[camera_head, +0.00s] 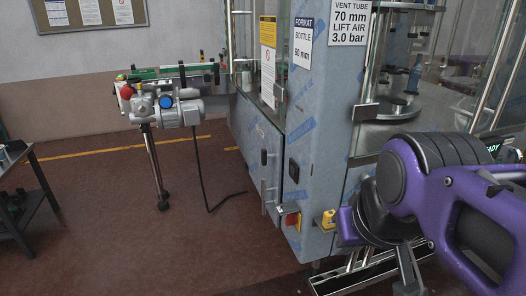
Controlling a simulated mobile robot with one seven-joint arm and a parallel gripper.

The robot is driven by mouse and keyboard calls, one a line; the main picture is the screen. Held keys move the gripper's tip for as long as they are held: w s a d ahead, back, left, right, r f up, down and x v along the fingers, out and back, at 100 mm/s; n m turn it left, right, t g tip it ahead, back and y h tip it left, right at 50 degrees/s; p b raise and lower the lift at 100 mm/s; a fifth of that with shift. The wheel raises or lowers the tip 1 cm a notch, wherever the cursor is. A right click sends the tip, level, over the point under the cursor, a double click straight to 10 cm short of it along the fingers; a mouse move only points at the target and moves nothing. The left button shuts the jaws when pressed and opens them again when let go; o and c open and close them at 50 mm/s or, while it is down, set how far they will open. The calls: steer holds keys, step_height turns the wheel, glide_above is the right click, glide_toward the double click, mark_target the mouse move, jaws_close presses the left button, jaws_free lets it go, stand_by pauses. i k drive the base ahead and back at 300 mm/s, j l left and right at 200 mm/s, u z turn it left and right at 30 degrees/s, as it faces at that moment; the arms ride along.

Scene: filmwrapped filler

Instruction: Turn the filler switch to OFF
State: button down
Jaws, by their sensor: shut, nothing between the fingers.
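The filler (325,110) is a tall cabinet covered in blue-printed film, in the middle of the view. Low on its corner is a small red and yellow part (290,216) that looks like a rotary switch; its setting is too small to read. A small black fitting (293,170) with an orange mark sits above it. A yellow part (328,219) shows to the right, beside my purple arm. My gripper (408,272) appears at the lower right below my dark wrist, shut and empty, apart from the red and yellow part. My wrist partly hides it.
A conveyor with a grey motor (178,112) and a red button stands at the left on a thin leg. A dark cart (30,205) is at the far left. A black cable lies on the floor. Open floor (150,240) lies in front. Metal rails (350,278) are below my arm.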

mark_target(291, 219)
steer(key=z, duration=1)
steer(key=j+z, duration=0.4)
steer(key=i+j+z, duration=0.1)
steer(key=j+z, duration=0.5)
steer(key=j, duration=0.15)
steer(key=k+j+z, duration=0.2)
steer(key=j, duration=0.25)
steer(key=k+j+z, duration=0.1)
steer(key=j+z, duration=0.15)
steer(key=j, duration=0.55)
steer(key=k+j, duration=0.1)
steer(key=j, duration=0.3)
steer(key=k+j, duration=0.1)
steer(key=j, duration=0.3)
steer(key=k+j, duration=0.1)
steer(key=j, duration=0.3)
steer(key=k+j, duration=0.1)
steer(key=j, duration=0.3)
steer(key=l+u, duration=0.55)
steer(key=l, duration=0.25)
